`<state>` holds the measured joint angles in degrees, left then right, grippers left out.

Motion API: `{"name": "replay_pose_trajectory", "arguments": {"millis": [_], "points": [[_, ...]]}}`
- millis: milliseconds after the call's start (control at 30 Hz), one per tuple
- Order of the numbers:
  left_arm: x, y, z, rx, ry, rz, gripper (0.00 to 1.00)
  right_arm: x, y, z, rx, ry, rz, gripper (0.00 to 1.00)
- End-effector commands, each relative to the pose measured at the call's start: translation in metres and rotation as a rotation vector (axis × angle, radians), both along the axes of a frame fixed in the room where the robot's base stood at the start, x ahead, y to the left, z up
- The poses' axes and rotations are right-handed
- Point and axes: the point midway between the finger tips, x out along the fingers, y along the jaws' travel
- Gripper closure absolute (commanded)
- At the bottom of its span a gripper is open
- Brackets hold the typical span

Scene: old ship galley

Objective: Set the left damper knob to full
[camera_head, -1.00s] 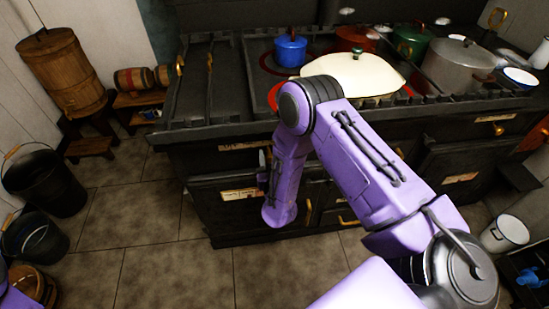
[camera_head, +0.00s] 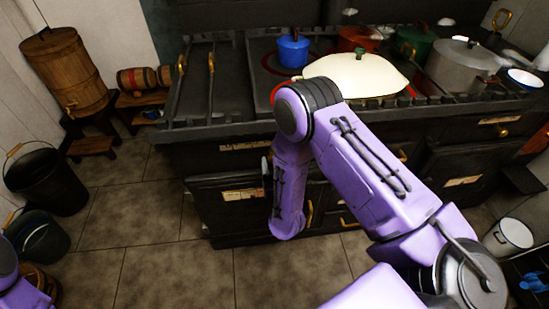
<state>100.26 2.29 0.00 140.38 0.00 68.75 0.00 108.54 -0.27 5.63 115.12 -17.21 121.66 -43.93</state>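The black stove (camera_head: 212,165) has a labelled upper front panel, with a paper label (camera_head: 243,145) at its left part. I cannot make out a left damper knob; the area right of this label is covered by my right arm. A brass knob (camera_head: 502,131) shows on the stove's right front. My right arm reaches in front of the stove, its forearm hanging down. Only a dark sliver beside the forearm may belong to my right gripper; its fingers are hidden. My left gripper is out of view; only a bit of purple arm shows at bottom left.
A cream lidded pan (camera_head: 355,77), a blue pot (camera_head: 293,51) and a grey pot (camera_head: 462,66) stand on the stove top. Black buckets (camera_head: 45,180) and a wooden barrel (camera_head: 64,72) stand at left. The tiled floor (camera_head: 150,235) before the stove is mostly clear.

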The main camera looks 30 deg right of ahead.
Motion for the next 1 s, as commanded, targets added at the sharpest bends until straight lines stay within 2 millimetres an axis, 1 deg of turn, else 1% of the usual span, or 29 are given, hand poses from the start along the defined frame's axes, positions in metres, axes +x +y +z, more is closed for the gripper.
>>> {"name": "replay_pose_trajectory", "arguments": {"millis": [33, 100, 200, 333, 467, 900, 967, 1000], "points": [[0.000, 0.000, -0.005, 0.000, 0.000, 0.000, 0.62, -0.012, 0.007, -0.003, -0.002, 0.004, 0.006, 0.39], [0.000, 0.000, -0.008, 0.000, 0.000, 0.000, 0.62, -0.028, 0.013, -0.003, -0.002, 0.003, 0.006, 0.39], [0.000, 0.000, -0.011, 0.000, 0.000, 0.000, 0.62, -0.048, 0.020, -0.002, -0.003, 0.001, 0.004, 0.39], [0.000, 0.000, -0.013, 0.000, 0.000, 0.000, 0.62, -0.064, 0.026, -0.001, 0.000, 0.000, 0.000, 0.39], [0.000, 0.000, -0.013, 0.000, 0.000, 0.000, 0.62, -0.069, 0.027, 0.000, 0.000, -0.002, -0.003, 0.39], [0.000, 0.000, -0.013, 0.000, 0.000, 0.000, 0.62, -0.069, 0.027, 0.000, 0.005, -0.003, -0.003, 0.39], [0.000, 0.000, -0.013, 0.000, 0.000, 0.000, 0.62, -0.068, 0.029, -0.003, 0.034, 0.004, 0.011, 0.39], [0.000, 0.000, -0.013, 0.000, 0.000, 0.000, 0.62, -0.067, 0.034, -0.010, 0.066, 0.031, 0.035, 0.39]]}}
